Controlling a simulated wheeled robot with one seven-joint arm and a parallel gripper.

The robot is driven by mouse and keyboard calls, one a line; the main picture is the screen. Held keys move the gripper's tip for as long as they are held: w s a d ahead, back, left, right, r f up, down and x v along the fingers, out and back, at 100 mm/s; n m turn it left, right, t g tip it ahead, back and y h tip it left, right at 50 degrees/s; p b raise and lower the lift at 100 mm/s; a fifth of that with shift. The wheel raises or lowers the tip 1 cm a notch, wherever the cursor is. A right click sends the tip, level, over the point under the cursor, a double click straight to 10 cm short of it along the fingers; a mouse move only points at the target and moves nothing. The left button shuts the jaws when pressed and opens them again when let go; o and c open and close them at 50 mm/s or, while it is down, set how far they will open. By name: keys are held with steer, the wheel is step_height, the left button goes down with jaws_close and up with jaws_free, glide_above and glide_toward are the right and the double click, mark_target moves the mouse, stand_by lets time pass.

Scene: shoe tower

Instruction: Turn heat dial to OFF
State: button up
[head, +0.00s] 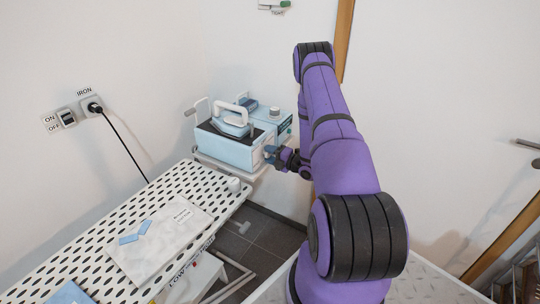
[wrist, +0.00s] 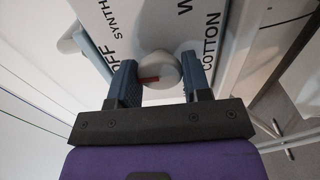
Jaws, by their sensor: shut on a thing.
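The heat dial (wrist: 163,69) is a pale rounded knob with a red pointer mark, seen in the wrist view. The mark points left in that picture. The white panel (wrist: 155,28) behind it carries the words OFF at the left, SYNTH, a cut-off W word and COTTON at the right. My gripper (wrist: 157,76) has one finger on each side of the dial and is shut on it. In the head view my gripper (head: 270,154) is at the right front of the pale blue ironing station (head: 232,150); the dial is hidden there.
An iron (head: 233,122) rests on top of the station. A perforated ironing board (head: 85,238) with a folded cloth (head: 160,240) lies to the left. A wall switch (head: 67,118) marked ON and OFF and a plugged socket (head: 92,106) are on the left wall.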

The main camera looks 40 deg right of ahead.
steer(key=shift+s+f, duration=0.1)
stand_by(0.3)
steer(key=o, duration=0.9)
steer(key=v, duration=1)
steer(key=shift+s, duration=0.35)
steer(key=shift+d, duration=0.1)
